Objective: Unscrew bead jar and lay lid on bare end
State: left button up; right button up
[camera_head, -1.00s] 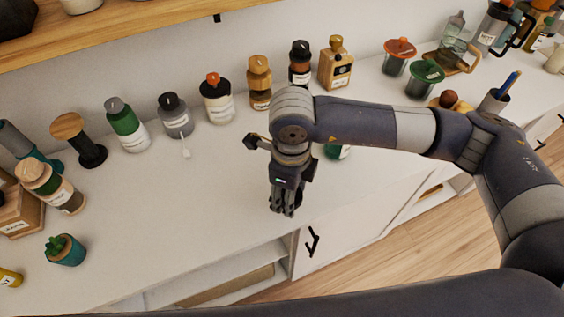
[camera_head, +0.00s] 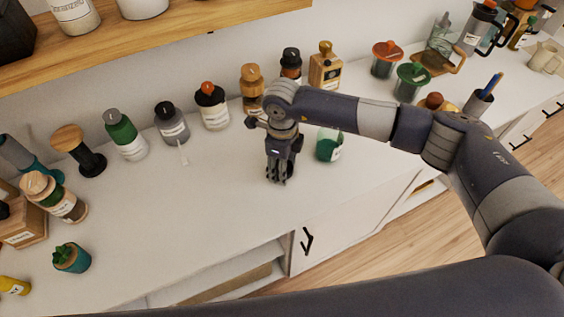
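A small glass jar with green contents and a white label (camera_head: 329,146), likely the bead jar, stands upright on the white counter (camera_head: 215,210). It is just right of my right gripper and below my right forearm. Its upper part looks clear, and I make out no lid on it. My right gripper (camera_head: 279,178) points down over the counter, left of the jar and apart from it. Its fingers look close together. A small dark shape shows beside the fingertips; I cannot tell whether it is a lid or whether it is held. My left gripper is not in view.
A potted succulent (camera_head: 71,257) stands front left. Lidded cups (camera_head: 410,82) stand at right. The counter's middle left is clear.

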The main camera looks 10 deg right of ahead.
jog(key=shift+f, duration=0.2)
jog(key=o, duration=1.2)
jog(key=shift+r, duration=0.55)
notch_tip(320, 180, up, 11)
jog(key=shift+r+b, duration=0.15)
jog(key=shift+b, duration=0.9)
jog(key=shift+s, duration=0.1)
